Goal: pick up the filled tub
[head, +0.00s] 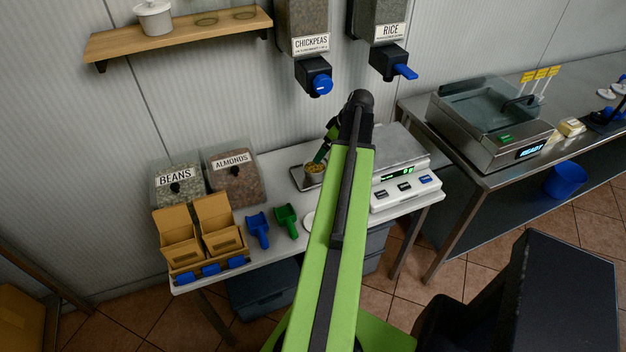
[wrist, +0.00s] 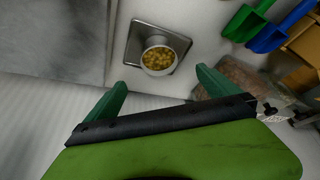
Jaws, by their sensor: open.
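The filled tub (head: 314,172) is a small pale round tub with yellowish-tan pieces inside, probably chickpeas. It stands upright on a square metal tray (head: 298,180) on the white counter, below the chickpeas dispenser. In the wrist view the tub (wrist: 160,57) stands on the tray (wrist: 136,52), beyond my gripper's fingertips. My gripper (wrist: 160,78) has two green fingers spread wide with nothing between them. In the head view my gripper (head: 322,153) is close to the tub, and my arm hides part of the counter.
The chickpeas dispenser (head: 314,80) and rice dispenser (head: 388,62) hang above. A scale (head: 400,190) stands right of the tub. Blue (head: 258,230) and green (head: 287,220) scoops lie to the left, near bean (head: 178,180) and almond (head: 236,178) bins.

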